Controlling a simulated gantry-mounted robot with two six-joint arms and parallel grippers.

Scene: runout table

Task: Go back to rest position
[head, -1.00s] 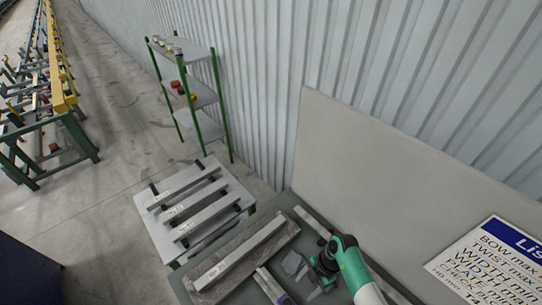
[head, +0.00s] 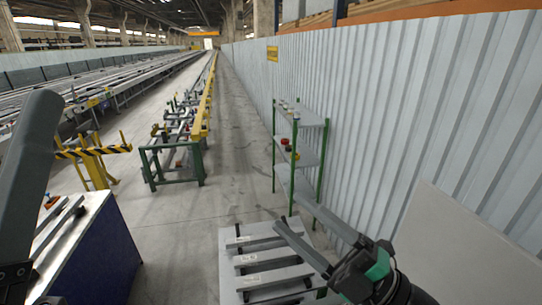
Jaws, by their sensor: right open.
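My right gripper (head: 288,207) comes in from the lower right. Its two long grey fingers point up and left and stand apart, with nothing between them. They show in front of the low table with bars, above its far right side. A dark grey part of my left arm stands upright at the left edge. A dark part of it shows at the lower left, beside dark bars over a white-topped bench. I cannot tell whether these bars are my left fingers.
The low table (head: 228,268) carries several pale bars (head: 262,262). A green-framed shelf (head: 310,119) stands against the corrugated wall (head: 375,120). A pale board (head: 475,235) leans at the right. A blue-sided bench (head: 105,265) is at the lower left. The aisle floor (head: 170,235) is clear.

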